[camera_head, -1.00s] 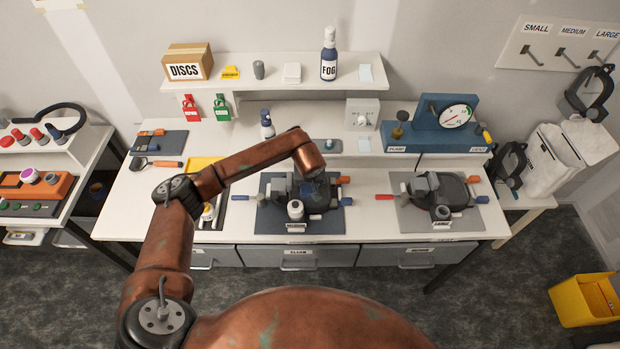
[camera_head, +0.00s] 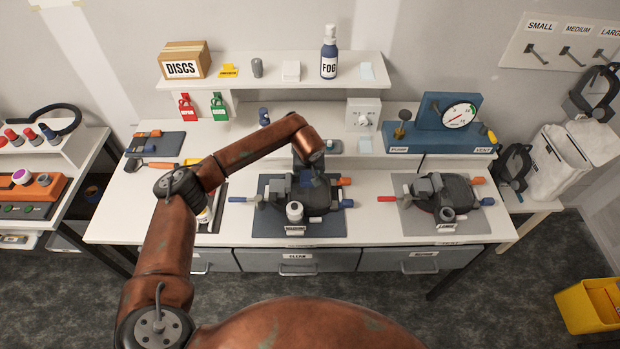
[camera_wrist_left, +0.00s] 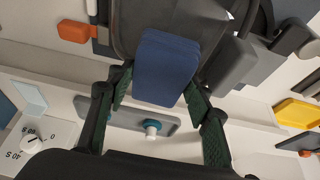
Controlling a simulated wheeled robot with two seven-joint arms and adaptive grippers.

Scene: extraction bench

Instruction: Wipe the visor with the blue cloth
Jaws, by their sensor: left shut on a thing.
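My left gripper (camera_head: 308,176) is over the dark mask (camera_head: 326,196) on the left grey mat (camera_head: 265,226). In the left wrist view, its green-padded fingers (camera_wrist_left: 157,88) are shut on a blue cloth (camera_wrist_left: 165,68), which looks like a thick folded pad. The cloth is in front of the mask's dark visor (camera_wrist_left: 180,22); I cannot tell whether they touch. In the head view the gripper and my arm hide most of the cloth and part of the visor. My right gripper is not in view.
A second mask (camera_head: 455,192) lies on the right mat (camera_head: 415,222). A blue gauge stand (camera_head: 436,135) is behind it. A white dial box (camera_head: 363,115) and a small tray (camera_wrist_left: 118,115) are at the bench's back. A yellow tray (camera_wrist_left: 298,112) shows in the wrist view.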

